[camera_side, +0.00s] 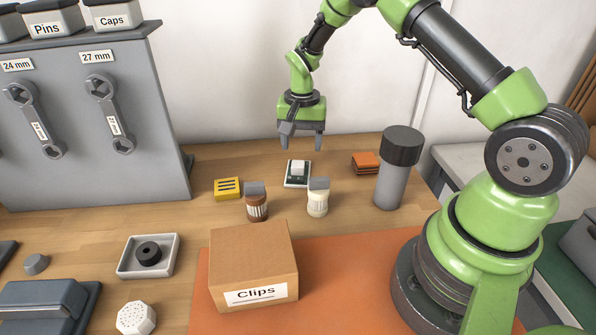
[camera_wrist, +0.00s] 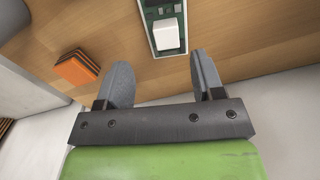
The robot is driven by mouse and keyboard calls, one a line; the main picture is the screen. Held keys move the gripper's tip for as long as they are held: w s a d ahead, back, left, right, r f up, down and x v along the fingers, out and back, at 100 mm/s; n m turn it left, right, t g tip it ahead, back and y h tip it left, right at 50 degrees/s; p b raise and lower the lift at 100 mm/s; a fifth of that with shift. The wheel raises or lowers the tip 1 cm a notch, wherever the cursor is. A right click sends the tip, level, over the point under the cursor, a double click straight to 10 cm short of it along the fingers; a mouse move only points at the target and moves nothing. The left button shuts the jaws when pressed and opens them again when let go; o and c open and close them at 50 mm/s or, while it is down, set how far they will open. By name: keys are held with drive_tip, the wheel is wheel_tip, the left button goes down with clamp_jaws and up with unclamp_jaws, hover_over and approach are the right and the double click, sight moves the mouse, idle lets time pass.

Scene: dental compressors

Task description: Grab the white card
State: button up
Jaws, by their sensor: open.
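The white card (camera_side: 290,183) lies flat on the wooden table below my gripper. It has a pale edge, a green face and a raised white block; it also shows at the top of the wrist view (camera_wrist: 151,12), cut off by the picture's edge. My gripper (camera_side: 305,143) hangs above the table, pointing down, with its two grey fingers apart and nothing between them. In the wrist view the fingers (camera_wrist: 161,72) are apart, and the card's white block lies just beyond the gap between them.
Two small bottles, one brown (camera_side: 257,208) and one white (camera_side: 318,203), stand in front of the card. A yellow block (camera_side: 227,188) is left; an orange block (camera_side: 366,162) and grey cylinder (camera_side: 391,184) are right. A Clips box (camera_side: 252,262) stands nearer.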

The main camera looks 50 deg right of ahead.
sight(298, 164)
drive_tip(key=f, duration=0.6)
drive_tip(key=shift+w+a+f, duration=0.15)
drive_tip(key=shift+w+f, duration=0.2)
drive_tip(key=shift+w, duration=0.05)
drive_tip(key=shift+c, duration=0.4)
drive_tip(key=c, duration=0.9)
